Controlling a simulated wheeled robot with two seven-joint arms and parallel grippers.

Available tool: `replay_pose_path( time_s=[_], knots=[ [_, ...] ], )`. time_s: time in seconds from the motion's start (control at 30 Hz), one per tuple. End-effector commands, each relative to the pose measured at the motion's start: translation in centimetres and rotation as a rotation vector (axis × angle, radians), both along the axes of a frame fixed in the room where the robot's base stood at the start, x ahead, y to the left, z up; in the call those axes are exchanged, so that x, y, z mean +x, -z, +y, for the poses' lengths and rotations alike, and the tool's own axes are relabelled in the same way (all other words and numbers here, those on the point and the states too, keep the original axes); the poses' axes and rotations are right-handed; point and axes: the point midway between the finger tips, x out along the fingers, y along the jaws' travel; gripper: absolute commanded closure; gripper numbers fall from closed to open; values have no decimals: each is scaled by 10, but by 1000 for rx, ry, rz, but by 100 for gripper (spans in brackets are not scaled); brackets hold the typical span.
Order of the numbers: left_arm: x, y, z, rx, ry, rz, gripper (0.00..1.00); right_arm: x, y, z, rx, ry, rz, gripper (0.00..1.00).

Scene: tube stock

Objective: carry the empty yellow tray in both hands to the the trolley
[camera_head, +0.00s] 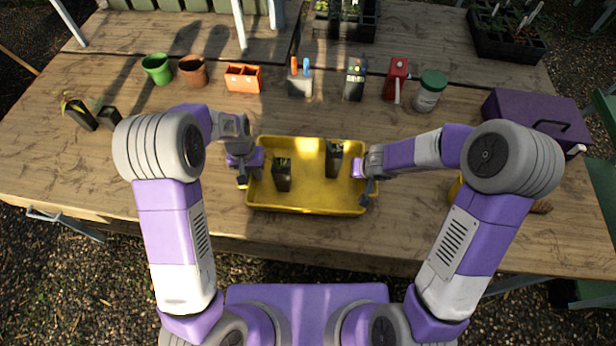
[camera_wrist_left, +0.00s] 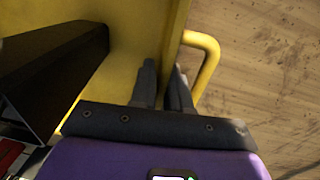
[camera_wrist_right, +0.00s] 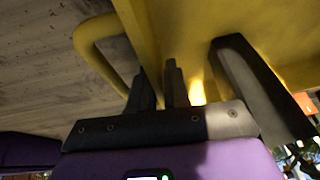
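The yellow tray (camera_head: 318,201) is at the front middle of the wooden table. It is not empty: two small dark pots with plants, a left one (camera_head: 283,178) and a right one (camera_head: 334,158), stand in it. My left gripper (camera_head: 246,172) is at the tray's left end, its fingers close on both sides of the yellow wall (camera_wrist_left: 172,35), beside a looped handle (camera_wrist_left: 208,62). My right gripper (camera_head: 369,180) holds the right end likewise, with the wall between its fingers (camera_wrist_right: 160,88). I cannot tell whether the tray touches the table. No trolley is clearly in view.
Behind the tray stand a green pot (camera_head: 157,68), a brown pot (camera_head: 194,71), an orange box (camera_head: 243,78), a red container (camera_head: 397,78) and a green-lidded jar (camera_head: 430,91). A purple case (camera_head: 537,118) is at the right. Two dark pots (camera_head: 80,115) (camera_head: 109,117) are at the left.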

Motion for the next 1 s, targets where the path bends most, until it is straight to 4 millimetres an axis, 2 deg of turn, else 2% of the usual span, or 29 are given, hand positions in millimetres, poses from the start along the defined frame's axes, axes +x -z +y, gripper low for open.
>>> replay_pose_path(
  time_s=[0.2, 0.5, 0.6, 1.0],
  knots=[
    [0, 12, -1, 0, -1, 1, 84, 5, 11, 1, 1, 0, 0, 84],
    [0, 13, -1, 0, -1, 0, 84, 5, 12, 1, 1, 1, -1, 84],
    [0, 13, -1, 0, 0, 0, 99, 5, 12, 1, 1, 1, -1, 99],
    [0, 12, -1, 0, 0, -1, 100, 5, 11, 1, 1, 0, -2, 100]
  ],
)
